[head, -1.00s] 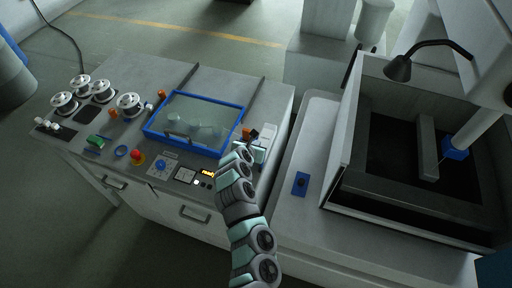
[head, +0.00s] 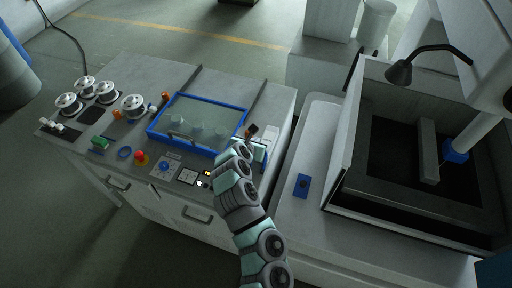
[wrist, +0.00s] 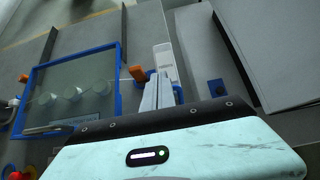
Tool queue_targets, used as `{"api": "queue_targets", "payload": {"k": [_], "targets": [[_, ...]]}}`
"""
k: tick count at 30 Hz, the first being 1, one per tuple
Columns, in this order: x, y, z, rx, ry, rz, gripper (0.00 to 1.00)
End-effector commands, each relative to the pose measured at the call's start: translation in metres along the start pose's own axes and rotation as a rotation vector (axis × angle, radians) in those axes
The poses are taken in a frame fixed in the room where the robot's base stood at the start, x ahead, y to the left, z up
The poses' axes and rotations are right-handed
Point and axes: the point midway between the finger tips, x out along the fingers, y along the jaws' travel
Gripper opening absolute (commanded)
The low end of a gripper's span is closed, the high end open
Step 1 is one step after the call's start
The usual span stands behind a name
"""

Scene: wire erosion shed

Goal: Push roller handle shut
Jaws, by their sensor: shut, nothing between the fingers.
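An orange handle (wrist: 138,74) with a dark end stands just right of the blue-framed clear lid (wrist: 117,85) in the wrist view. In the head view the handle (head: 252,131) shows small and dark orange beyond my wrist. I take it as the roller handle, though no label shows. My gripper (wrist: 159,80) is shut and empty, its fingers close to the right of the handle. I cannot tell whether they touch it. In the head view my arm hides part of the gripper. The lid (head: 199,124) is down over several pale rollers or spools.
A white upright piece (wrist: 163,58) stands beyond my fingertips. Several wire spools (head: 70,104), a green switch (head: 99,143) and a red button (head: 141,157) are on the left panel. A machine tank (head: 345,190) with raised walls is to the right.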

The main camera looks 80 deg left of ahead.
Motion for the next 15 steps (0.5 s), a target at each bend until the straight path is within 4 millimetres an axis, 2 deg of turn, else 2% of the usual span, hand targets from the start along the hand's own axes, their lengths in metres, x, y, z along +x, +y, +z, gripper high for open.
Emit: {"api": "queue_targets", "payload": {"k": [1, 6, 10, 15], "targets": [[-0.007, 0.000, 0.010, 0.000, -0.007, 0.002, 0.00], [-0.027, -0.001, 0.032, 0.000, -0.004, 0.000, 0.00], [-0.035, -0.001, 0.042, 0.001, -0.002, -0.001, 0.00], [-0.039, -0.001, 0.045, -0.001, 0.002, 0.000, 0.00]]}}
